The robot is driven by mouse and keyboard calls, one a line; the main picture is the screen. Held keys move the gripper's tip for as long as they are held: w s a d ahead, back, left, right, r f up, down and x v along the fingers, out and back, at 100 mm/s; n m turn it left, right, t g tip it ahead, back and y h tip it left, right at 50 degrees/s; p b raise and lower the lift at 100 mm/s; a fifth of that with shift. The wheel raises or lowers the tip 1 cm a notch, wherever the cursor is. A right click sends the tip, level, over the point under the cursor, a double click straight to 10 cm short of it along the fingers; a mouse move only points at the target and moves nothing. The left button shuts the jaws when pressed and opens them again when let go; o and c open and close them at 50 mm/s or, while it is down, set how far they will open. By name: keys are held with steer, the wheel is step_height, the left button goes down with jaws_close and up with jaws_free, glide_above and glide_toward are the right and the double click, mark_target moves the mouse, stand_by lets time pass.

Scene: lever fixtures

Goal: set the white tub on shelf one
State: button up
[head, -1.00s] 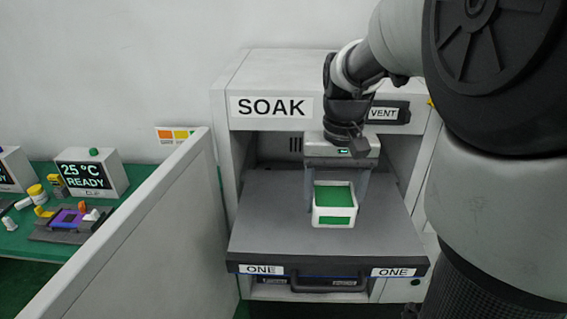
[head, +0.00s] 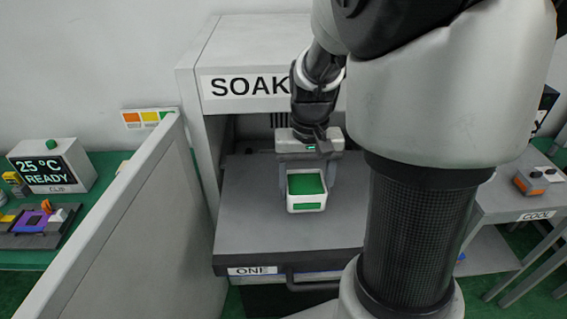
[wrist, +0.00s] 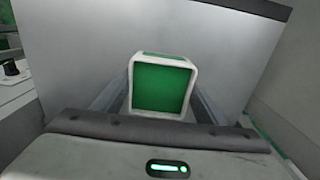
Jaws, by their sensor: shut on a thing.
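The white tub (head: 306,208), with a green top and a green front panel, is upright over the pulled-out grey shelf one (head: 262,228). My gripper (head: 306,182) comes down from above and is shut on the tub, with one finger at each side. In the wrist view the tub (wrist: 162,88) sits between the two fingers, with the grey shelf surface behind it. I cannot tell whether the tub's underside touches the shelf. My arm hides the shelf's right part and its right label.
The SOAK cabinet (head: 195,90) stands around and behind the shelf. A pale partition (head: 120,235) stands to the left, with a green bench and a 25 °C READY display (head: 50,170) beyond. A COOL table (head: 510,200) is at right. The shelf left of the tub is bare.

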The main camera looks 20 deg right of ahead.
steer(key=shift+f, duration=0.9)
steer(key=shift+w+f, duration=0.1)
steer(key=shift+f, duration=0.1)
steer(key=o, duration=1.2)
steer(key=shift+c, duration=0.2)
